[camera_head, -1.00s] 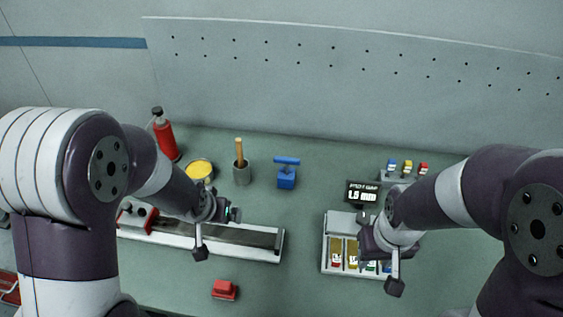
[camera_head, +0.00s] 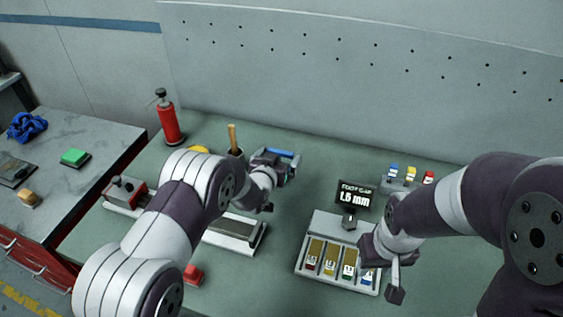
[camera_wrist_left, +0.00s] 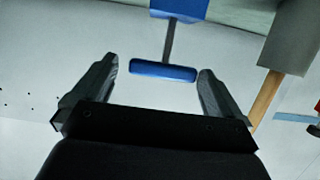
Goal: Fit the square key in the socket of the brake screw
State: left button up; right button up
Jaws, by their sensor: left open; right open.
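The square key shows as a blue T-handle (camera_wrist_left: 163,71) on a grey shank standing in a blue block (camera_wrist_left: 180,9) in the left wrist view. The handle lies between the two fingertips of my left gripper (camera_wrist_left: 158,72), which is open with gaps at both ends. In the head view my left gripper (camera_head: 277,166) is at the blue handle (camera_head: 284,153) and largely hides the block. My right gripper (camera_head: 370,246) is open, beside the slotted tray, its fingers hard to see. I cannot make out the brake screw; the long rail fixture (camera_head: 235,231) is partly hidden by my left arm.
A red extinguisher (camera_head: 168,120) is behind.

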pick_arm(q)
jog(key=shift+w+a+f, duration=0.1)
jog(key=shift+w+f, duration=0.25)
jog(key=shift+w, duration=0.5)
jog(key=shift+s+r, duration=0.15)
jog(key=shift+s, duration=0.05)
jog(key=c, duration=0.9)
jog(key=shift+o, duration=0.2)
jog(key=shift+w, duration=0.1)
